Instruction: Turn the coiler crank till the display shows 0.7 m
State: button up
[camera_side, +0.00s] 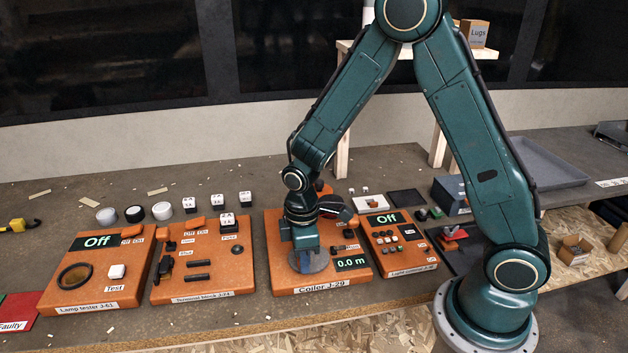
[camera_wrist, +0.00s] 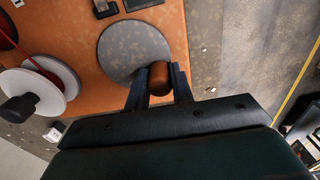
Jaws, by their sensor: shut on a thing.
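The orange coiler (camera_side: 285,283), labelled "Coiler J-29", stands on the bench in the side view. Its display (camera_side: 351,263) reads 0.0 m. The crank's grey disc (camera_side: 309,264) lies under my gripper (camera_side: 303,250). In the wrist view the disc (camera_wrist: 133,50) shows beside a brown crank knob (camera_wrist: 160,78). My gripper (camera_wrist: 160,80) is shut on the knob, one finger on each side. A white spool (camera_wrist: 50,82) with a black knob and a red strand shows at the left of the wrist view. My wrist hides part of the coiler in the side view.
An orange terminal block box (camera_side: 205,282) stands left of the coiler, and a lamp tester (camera_side: 90,290) farther left. An orange light control box (camera_side: 398,262) stands close on the right. Small parts and caps line the bench behind the boxes.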

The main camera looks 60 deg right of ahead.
jog(key=shift+w, duration=0.1)
jog(key=shift+w+d, duration=0.1)
jog(key=shift+w, duration=0.7)
jog(key=shift+w+d, duration=0.4)
jog(key=shift+w, duration=0.3)
jog(key=shift+d, duration=0.15)
jog(key=shift+w+d, duration=0.4)
jog(key=shift+d, duration=0.4)
